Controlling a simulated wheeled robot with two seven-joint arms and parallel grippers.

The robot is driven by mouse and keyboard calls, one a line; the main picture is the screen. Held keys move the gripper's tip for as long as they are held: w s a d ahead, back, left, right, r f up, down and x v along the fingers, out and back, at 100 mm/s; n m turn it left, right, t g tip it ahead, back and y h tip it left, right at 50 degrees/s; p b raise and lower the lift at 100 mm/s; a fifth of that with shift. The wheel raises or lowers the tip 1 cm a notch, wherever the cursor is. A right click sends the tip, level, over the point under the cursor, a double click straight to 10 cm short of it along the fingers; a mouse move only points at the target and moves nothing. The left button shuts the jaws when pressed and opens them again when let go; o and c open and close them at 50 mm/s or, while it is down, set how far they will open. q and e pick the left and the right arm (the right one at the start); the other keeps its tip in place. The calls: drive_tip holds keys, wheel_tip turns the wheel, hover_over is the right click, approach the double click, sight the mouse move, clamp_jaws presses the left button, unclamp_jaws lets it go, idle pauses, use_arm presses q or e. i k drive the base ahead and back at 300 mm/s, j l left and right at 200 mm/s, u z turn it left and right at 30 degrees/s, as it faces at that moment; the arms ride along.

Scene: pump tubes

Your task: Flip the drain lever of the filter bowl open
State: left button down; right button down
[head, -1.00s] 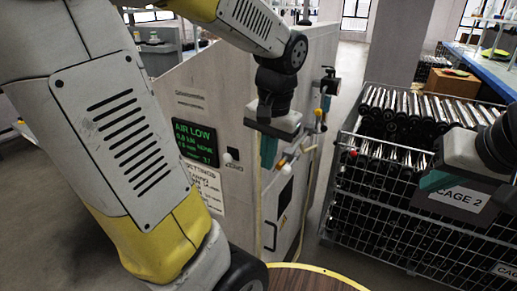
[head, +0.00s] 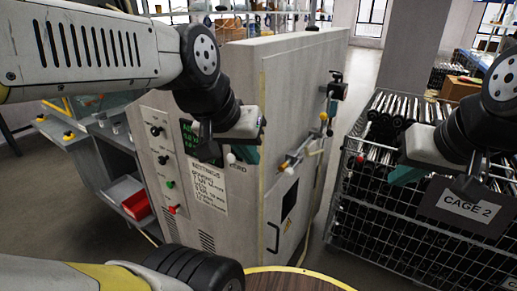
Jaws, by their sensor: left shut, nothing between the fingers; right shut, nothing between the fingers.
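The grey cabinet (head: 300,75) carries small fittings on its right-hand face. A dark fitting (head: 337,90) sits high near the far edge, with a yellow part (head: 324,116) and a small red tip below it. Lower down is a slanted pipe fitting (head: 298,155) with a yellow piece and a white knob (head: 289,171). I cannot tell for sure which part is the filter bowl or its drain lever. My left gripper (head: 246,154), with teal fingers, is shut and empty, left of the lower fitting and apart from it. My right gripper (head: 405,176) is shut and empty in front of the cage.
A wire cage (head: 375,215) full of dark tubes with shiny ends stands at right, labelled CAGE 2 (head: 468,207). A control panel (head: 165,160) with knobs is on the cabinet's left face. A red bin (head: 136,205) is at left. Floor shows between cabinet and cage.

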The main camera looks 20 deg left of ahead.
sight(330, 132)
drive_tip(key=i+l+u, duration=0.15)
drive_tip(key=l, duration=0.2)
drive_tip(key=i+l+u, duration=0.15)
drive_tip(key=l, duration=0.2)
drive_tip(key=i+l+u, duration=0.3)
drive_tip(key=l, duration=0.45)
drive_tip(key=i+l+u, duration=0.15)
drive_tip(key=l, duration=0.25)
drive_tip(key=i+l+u, duration=0.15)
drive_tip(key=l, duration=0.25)
